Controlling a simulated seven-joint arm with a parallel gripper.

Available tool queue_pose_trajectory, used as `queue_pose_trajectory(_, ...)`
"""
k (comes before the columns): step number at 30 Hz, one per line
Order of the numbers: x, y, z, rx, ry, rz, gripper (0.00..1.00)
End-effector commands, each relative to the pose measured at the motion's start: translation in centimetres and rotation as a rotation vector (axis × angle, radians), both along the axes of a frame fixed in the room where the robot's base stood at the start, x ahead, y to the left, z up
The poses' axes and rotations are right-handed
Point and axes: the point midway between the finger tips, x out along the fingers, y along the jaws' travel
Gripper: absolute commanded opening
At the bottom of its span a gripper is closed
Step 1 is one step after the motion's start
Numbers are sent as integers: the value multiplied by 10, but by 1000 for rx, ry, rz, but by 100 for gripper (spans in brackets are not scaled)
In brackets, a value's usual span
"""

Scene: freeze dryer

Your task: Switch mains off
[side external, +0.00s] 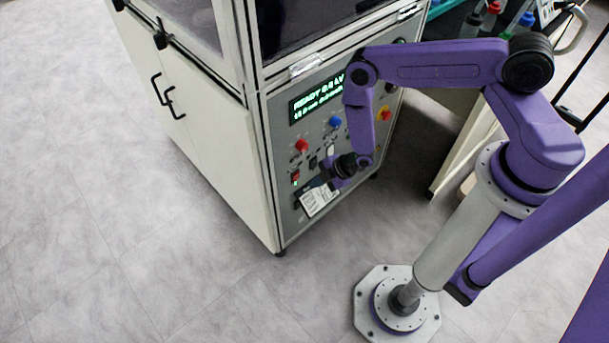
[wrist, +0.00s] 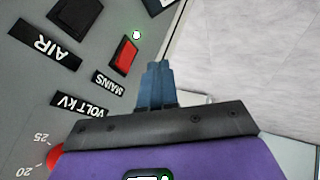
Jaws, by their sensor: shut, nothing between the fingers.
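The mains switch is a red rocker in a black frame on the grey front panel. It shows in the wrist view (wrist: 125,56), with its MAINS label (wrist: 108,84) beside it and a small lit indicator (wrist: 137,35) at its other end. In the side view the red switch (side external: 295,176) sits low on the panel's left edge. My gripper (wrist: 157,68) is shut and empty, its blue fingertips just right of the switch in the picture. A gap shows between them; contact is not visible. In the side view my gripper (side external: 326,180) is in front of the lower panel, right of the switch.
A black AIR switch (wrist: 75,15) and its label are near the mains switch. The panel also has a lit green display (side external: 316,97), a red knob (side external: 301,145), a blue knob (side external: 335,121) and a red-and-yellow button (side external: 384,113). The floor left of the cabinet is clear.

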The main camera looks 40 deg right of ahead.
Motion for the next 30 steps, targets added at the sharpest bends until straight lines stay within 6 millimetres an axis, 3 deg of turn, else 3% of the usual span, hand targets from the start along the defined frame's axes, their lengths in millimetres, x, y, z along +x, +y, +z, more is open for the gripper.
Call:
queue_pose_trajectory(5,11,7,-14,1,-2,-1,0)
queue_pose_trajectory(13,43,7,-9,1,-2,-1,0)
queue_pose_trajectory(30,51,7,-7,4,17,-1,0)
